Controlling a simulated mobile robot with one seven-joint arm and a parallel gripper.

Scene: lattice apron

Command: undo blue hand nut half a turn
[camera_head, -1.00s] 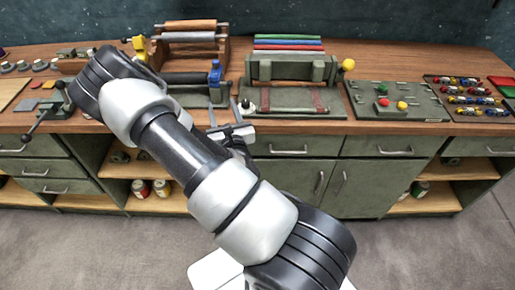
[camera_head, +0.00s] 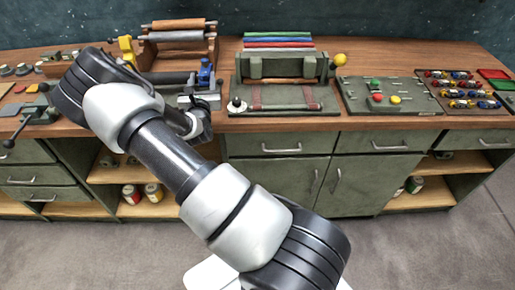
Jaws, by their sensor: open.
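The blue hand nut (camera_head: 205,72) stands upright at the right end of a dark roller device on the bench, behind my arm. My gripper (camera_head: 207,97) is just in front of and below the nut, over the device's right side. It shows small and is partly hidden behind my arm. Its jaws are open, and I see nothing held in them. A small gap seems to show between gripper and nut, but I cannot tell their distance in depth.
A press with a yellow ball knob (camera_head: 340,59) and a small black knob (camera_head: 237,104) stands right of the gripper. A button panel (camera_head: 388,96) is farther right. A rack with rollers (camera_head: 180,38) stands behind. Drawers and cupboards lie below the bench edge.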

